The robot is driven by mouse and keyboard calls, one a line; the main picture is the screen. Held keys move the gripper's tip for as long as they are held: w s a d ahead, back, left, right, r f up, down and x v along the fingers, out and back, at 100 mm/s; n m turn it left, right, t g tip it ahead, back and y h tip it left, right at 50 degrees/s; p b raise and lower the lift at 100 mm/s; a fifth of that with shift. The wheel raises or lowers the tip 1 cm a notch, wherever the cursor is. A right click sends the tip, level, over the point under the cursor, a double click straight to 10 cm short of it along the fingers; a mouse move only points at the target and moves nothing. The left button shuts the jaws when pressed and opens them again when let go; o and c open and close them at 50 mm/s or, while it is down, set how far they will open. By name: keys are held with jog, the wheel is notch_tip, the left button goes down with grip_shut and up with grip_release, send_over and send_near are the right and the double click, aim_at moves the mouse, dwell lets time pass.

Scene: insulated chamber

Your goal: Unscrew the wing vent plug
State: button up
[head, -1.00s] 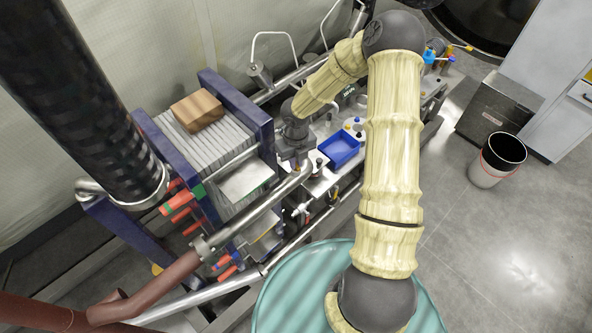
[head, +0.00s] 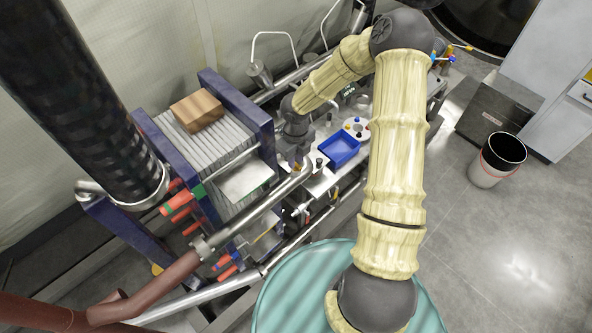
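My gripper (head: 297,165) points down at the near end of the metal deck, just right of the blue-framed plate stack. Its fingertips are small and partly hidden against the fittings below, so I cannot tell whether they are open or shut. I cannot make out the wing vent plug for sure; it may be hidden at the fingers. A silver pipe (head: 262,208) runs close below the gripper. A small pale winged fitting (head: 302,210) sits lower, apart from the fingers.
The plate stack (head: 236,102) carries a brown block (head: 197,111). A blue tray (head: 339,151) lies right of the gripper. A teal round drum top (head: 290,290) is in front. A white bin (head: 497,160) stands on open floor at right.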

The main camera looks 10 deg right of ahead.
aim_at(296, 164)
jog(key=shift+r, duration=1.85)
jog(key=shift+f, duration=0.1)
